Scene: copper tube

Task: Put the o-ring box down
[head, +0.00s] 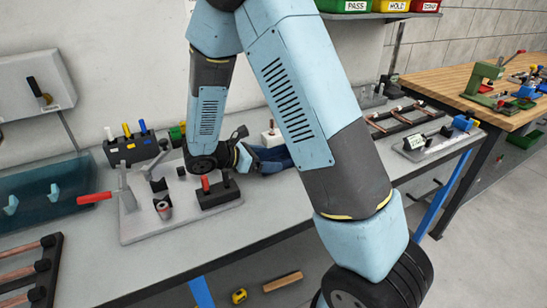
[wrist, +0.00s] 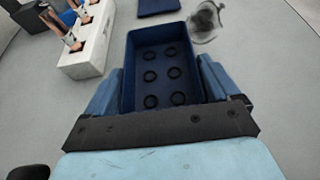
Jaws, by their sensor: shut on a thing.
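The o-ring box (wrist: 131,75) is a dark blue open tray with several black o-rings on its floor. In the wrist view it lies between the two blue fingers of my gripper (wrist: 160,86), which is shut on it at its sides. In the head view the box (head: 272,158) shows as a small blue patch behind my arm, over the grey bench (head: 292,208), and my arm hides much of it and the gripper. I cannot tell whether the box touches the bench.
A white block (wrist: 90,45) with copper-coloured pieces stands left of the box in the wrist view. A fixture plate with a red-handled clamp (head: 128,195) stands left on the bench.

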